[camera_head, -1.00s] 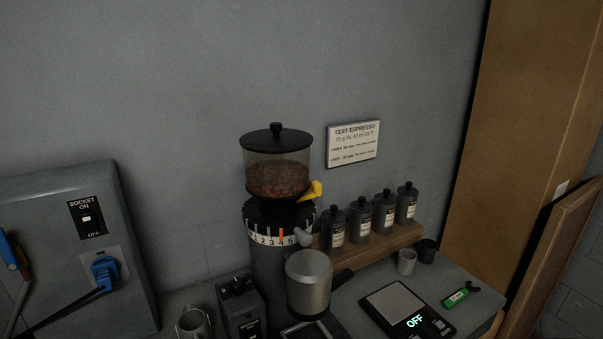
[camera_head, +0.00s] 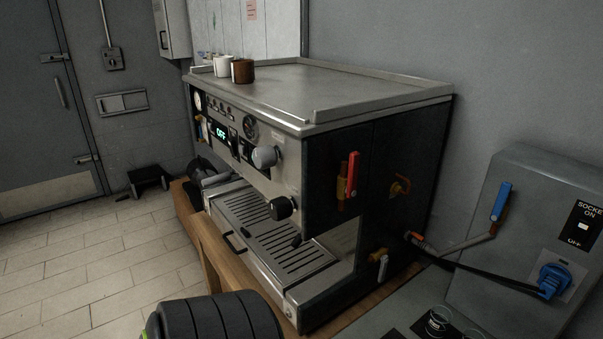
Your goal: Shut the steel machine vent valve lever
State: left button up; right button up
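The steel espresso machine (camera_head: 285,150) stands in the middle of the head view, its display reading OFF. On its dark right side panel a red lever (camera_head: 351,175) stands upright on a brass valve. To its right is a brass fitting (camera_head: 400,187). Lower down is a brass valve with a pale grey lever (camera_head: 382,266) hanging down. No label shows which one is the vent valve. Neither of my grippers is in view.
A grey box (camera_head: 520,230) at the right carries a socket with a blue plug (camera_head: 554,280) and an upright blue lever (camera_head: 501,202). A black cable runs from the plug towards the machine. Two cups (camera_head: 242,71) stand on the machine's top. The tiled floor at left is mostly clear.

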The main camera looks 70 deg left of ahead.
aim_at(352, 176)
jog(key=u, duration=1.7)
